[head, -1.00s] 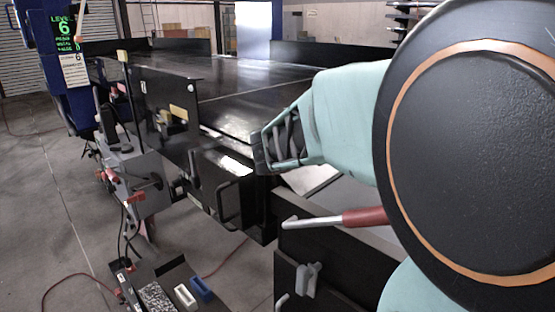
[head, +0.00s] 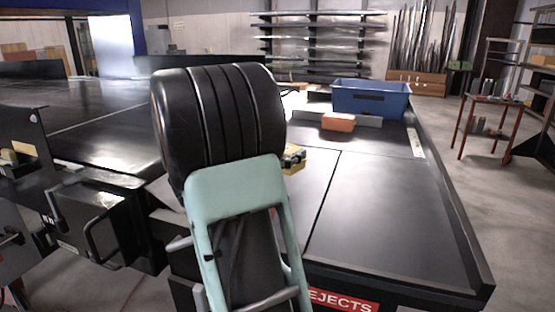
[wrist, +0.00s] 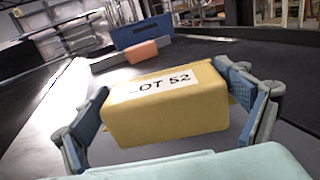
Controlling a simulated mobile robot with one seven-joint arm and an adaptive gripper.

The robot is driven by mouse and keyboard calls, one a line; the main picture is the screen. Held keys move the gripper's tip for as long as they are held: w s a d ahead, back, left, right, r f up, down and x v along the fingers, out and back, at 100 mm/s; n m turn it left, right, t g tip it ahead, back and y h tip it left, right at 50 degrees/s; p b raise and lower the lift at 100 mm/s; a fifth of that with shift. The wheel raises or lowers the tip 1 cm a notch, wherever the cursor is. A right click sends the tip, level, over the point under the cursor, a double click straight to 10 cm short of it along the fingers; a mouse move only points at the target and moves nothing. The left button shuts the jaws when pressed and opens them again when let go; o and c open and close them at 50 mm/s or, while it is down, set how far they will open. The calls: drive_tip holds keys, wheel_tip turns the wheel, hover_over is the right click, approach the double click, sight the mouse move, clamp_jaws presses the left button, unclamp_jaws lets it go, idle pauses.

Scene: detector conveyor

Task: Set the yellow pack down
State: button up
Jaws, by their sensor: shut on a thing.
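The yellow pack (wrist: 170,105) is a box with a white label reading "LOT 52", partly covered at its left end. In the wrist view it sits between the two blue-padded fingers of my gripper (wrist: 172,112), which is shut on it. I cannot tell whether the pack touches the table surface.
An orange pack (head: 338,122) and a blue bin (head: 370,99) stand at the table's far end. A red "REJECTS" sign (head: 342,301) is on the near edge. The table's right half is clear, with a raised rim (head: 455,215). The conveyor (head: 110,130) lies to the left.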

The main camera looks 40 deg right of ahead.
drive_tip(key=shift+d+f, duration=0.15)
drive_tip(key=shift+f, duration=1.4)
drive_tip(key=shift+f, duration=0.25)
drive_tip(key=o, duration=1.3)
drive_tip(key=shift+r, duration=0.1)
drive_tip(key=shift+r, duration=0.15)
drive_tip(key=a, duration=0.7)
drive_tip(key=shift+s+a+b, duration=0.3)
